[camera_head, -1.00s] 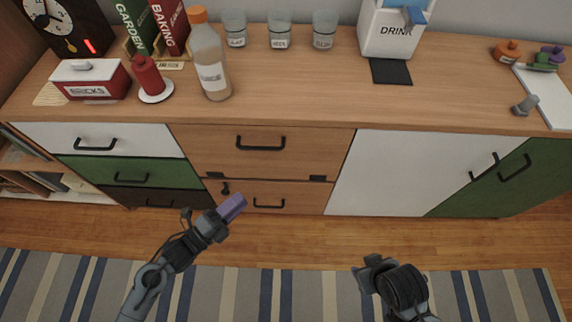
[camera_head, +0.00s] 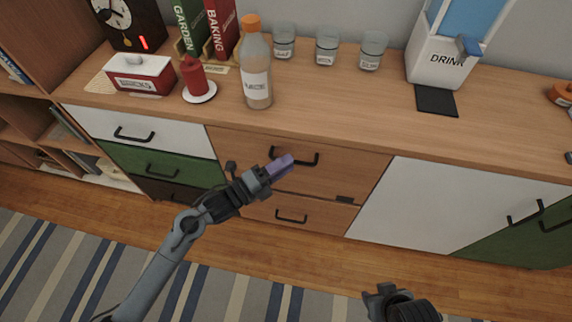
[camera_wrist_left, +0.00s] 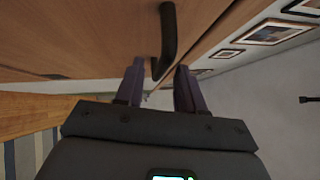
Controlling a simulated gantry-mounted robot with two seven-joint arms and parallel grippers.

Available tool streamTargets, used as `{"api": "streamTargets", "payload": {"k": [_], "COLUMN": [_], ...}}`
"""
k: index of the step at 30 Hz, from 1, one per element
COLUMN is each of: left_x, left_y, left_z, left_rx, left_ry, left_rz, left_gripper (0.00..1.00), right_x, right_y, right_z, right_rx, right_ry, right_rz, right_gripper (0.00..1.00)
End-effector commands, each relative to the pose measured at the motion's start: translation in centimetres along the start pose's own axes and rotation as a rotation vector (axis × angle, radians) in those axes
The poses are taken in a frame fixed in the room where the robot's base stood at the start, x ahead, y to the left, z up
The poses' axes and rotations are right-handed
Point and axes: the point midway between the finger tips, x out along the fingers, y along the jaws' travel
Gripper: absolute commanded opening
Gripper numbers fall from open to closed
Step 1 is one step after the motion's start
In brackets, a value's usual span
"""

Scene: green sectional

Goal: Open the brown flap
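The brown flap (camera_head: 345,165) is the upper wooden front in the middle of the cabinet. It looks closed and carries a black bar handle (camera_head: 296,155) near its top edge. In the left wrist view the handle (camera_wrist_left: 168,35) reaches down toward the gap between my fingertips. My left gripper (camera_head: 279,166) is in front of the flap by the handle, and its purple fingers partly cover the view there. In the left wrist view the left gripper (camera_wrist_left: 158,82) is open, its fingers apart. My right gripper (camera_head: 384,290) is low in front of the cabinet, away from the flap.
A brown drawer (camera_head: 310,213) sits below the flap, with white and green drawers on the left and a white door (camera_head: 410,205) on the right. A bottle (camera_head: 256,75), a red candle (camera_head: 194,78) and glass jars stand on the counter above. The floor in front is clear.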

Motion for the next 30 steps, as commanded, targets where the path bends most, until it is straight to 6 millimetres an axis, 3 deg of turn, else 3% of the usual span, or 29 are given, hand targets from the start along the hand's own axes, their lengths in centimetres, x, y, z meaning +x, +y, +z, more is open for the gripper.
{"api": "streamTargets", "payload": {"k": [13,14,21,30], "left_x": [0.96,0.96,0.94,0.91], "left_y": [-0.01,-0.01,-0.01,0.01], "left_z": [0.0,0.0,0.0,0.01], "left_rx": [0.0,0.0,0.0,0.0], "left_ry": [0.0,0.0,0.0,0.0], "left_rz": [0.001,0.001,0.001,0.001], "left_gripper": [0.38,0.36,0.0,0.0], "right_x": [0.13,0.13,0.11,0.11], "right_y": [-0.07,-0.09,-0.19,-0.22], "right_z": [-0.16,-0.17,-0.21,-0.22], "right_rx": [0.003,0.004,0.008,0.009], "right_ry": [0.005,0.006,0.007,0.007], "right_rz": [-0.002,-0.003,-0.006,-0.007], "right_gripper": [0.43,0.43,0.43,0.43]}}
